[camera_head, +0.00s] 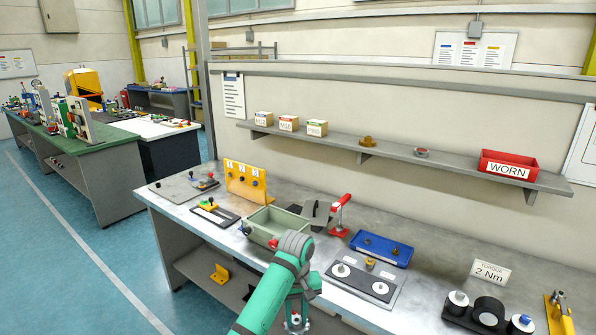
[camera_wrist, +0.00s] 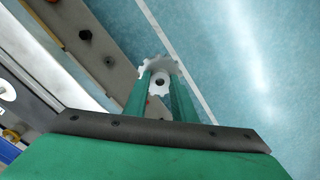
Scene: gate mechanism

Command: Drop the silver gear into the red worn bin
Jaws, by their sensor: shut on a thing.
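The silver gear (camera_wrist: 157,66) is a pale toothed ring with a dark central hole, seen in the wrist view. My gripper (camera_wrist: 161,88) is shut on it, with one green finger on each side. In the wrist view the gear shows against the blue floor and the bench edge. The red worn bin (camera_head: 518,158) stands at the right end of the wall shelf, labelled WORN. It is far up and to the right of my arm.
The grey wall shelf (camera_head: 450,171) also bears small labelled boxes (camera_head: 289,123), a brass part (camera_head: 367,141) and a small round part (camera_head: 421,152). On the bench are a green tray (camera_head: 262,231), a blue tray (camera_head: 366,251), a red-handled clamp (camera_head: 341,212) and black-and-white cylinders (camera_head: 488,311).

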